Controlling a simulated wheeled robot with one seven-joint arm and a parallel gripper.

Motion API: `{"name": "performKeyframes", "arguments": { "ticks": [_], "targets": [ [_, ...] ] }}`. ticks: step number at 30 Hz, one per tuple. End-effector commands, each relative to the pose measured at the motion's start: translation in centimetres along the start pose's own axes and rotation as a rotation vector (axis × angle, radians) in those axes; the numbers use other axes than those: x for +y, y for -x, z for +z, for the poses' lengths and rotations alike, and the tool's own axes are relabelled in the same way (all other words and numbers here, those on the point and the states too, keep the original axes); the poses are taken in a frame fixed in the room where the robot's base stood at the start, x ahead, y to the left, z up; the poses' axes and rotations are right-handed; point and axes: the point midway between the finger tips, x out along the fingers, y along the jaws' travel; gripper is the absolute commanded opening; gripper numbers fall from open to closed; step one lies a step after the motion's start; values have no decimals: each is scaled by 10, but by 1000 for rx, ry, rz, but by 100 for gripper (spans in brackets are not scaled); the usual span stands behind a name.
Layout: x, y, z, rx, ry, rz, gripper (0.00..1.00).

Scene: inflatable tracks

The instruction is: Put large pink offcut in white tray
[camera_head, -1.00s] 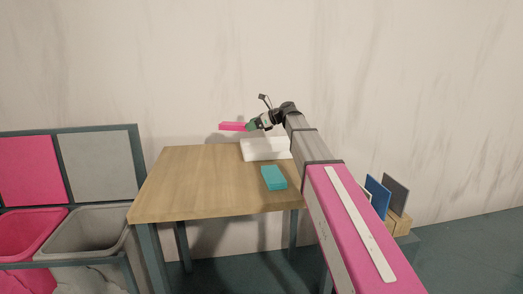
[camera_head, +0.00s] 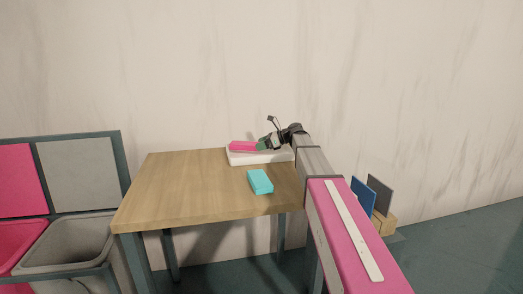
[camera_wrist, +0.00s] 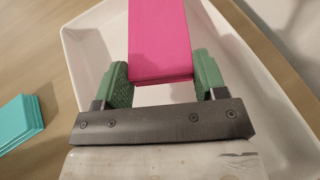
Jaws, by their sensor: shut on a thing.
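The large pink offcut (camera_head: 244,146) is a flat pink block at the white tray on the table. In the wrist view the pink offcut (camera_wrist: 159,42) lies between the green fingers of my gripper (camera_wrist: 163,80), which is shut on it. The white tray (camera_head: 240,160) stands at the back right of the table. In the wrist view the tray (camera_wrist: 88,75) spreads beneath the offcut and fingers. I cannot tell whether the offcut touches the tray floor. My gripper (camera_head: 264,144) shows small at the offcut's right end in the head view.
A teal block (camera_head: 260,182) lies on the wooden table (camera_head: 180,185) in front of the tray; it also shows in the wrist view (camera_wrist: 18,122). Pink and grey bins (camera_head: 70,245) stand left of the table. The table's left side is clear.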

Motion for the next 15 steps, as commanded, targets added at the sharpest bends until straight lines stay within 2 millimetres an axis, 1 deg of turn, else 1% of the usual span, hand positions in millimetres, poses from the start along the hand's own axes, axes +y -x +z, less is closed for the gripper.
{"name": "performKeyframes", "arguments": {
  "ticks": [1, 3, 5, 15],
  "targets": [
    [0, -3, -8, 0, -2, 0, 40],
    [0, -7, -17, 0, -1, 0, 40],
    [0, -9, -21, -1, -1, -1, 40],
    [0, -10, -23, -1, 0, -1, 40]
  ]
}}
